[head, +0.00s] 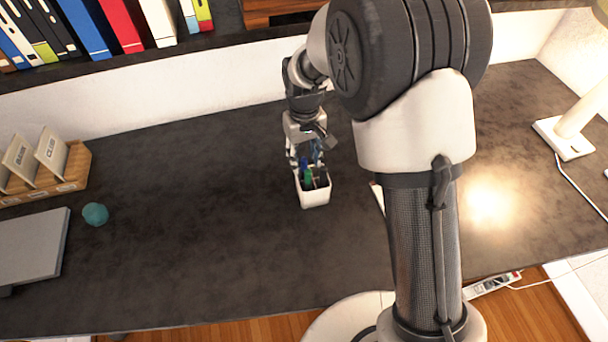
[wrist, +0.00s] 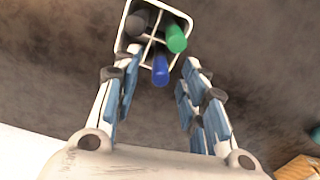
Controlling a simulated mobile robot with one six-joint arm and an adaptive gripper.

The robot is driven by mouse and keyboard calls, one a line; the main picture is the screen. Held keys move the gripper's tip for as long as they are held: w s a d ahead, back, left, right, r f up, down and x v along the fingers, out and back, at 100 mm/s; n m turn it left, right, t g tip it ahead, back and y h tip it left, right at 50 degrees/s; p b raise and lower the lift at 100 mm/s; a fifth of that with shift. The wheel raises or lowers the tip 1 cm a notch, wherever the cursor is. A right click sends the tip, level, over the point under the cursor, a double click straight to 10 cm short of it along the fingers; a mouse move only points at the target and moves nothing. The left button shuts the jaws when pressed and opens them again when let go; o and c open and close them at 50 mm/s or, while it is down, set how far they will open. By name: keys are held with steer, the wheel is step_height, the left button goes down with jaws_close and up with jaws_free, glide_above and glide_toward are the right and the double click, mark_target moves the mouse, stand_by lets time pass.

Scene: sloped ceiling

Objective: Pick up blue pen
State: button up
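The blue pen (wrist: 160,70) stands in a white divided pen cup (head: 315,196) on the dark desk. In the wrist view its blue end lies between my fingertips, with a gap on both sides. A green pen (wrist: 176,38) and a dark pen (wrist: 137,22) stand in other compartments of the same cup. My gripper (wrist: 160,68) is open, its blue-padded fingers spread left and right of the blue pen. In the head view my gripper (head: 306,160) is at the cup, partly covering its back and the pens.
A teal ball (head: 95,214), a wooden card holder (head: 70,172) and a grey laptop-like object (head: 30,246) are at the left. A lamp (head: 568,135) stands at the right. Books line a shelf behind. The desk (head: 190,250) left of the cup is clear.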

step_height(320, 180, down, 3)
steer(key=shift+r+b, duration=0.1)
steer(key=shift+b, duration=0.25)
steer(key=c, duration=0.9)
steer(key=shift+r, duration=0.1)
step_height(320, 180, up, 20)
steer(key=p, duration=0.6)
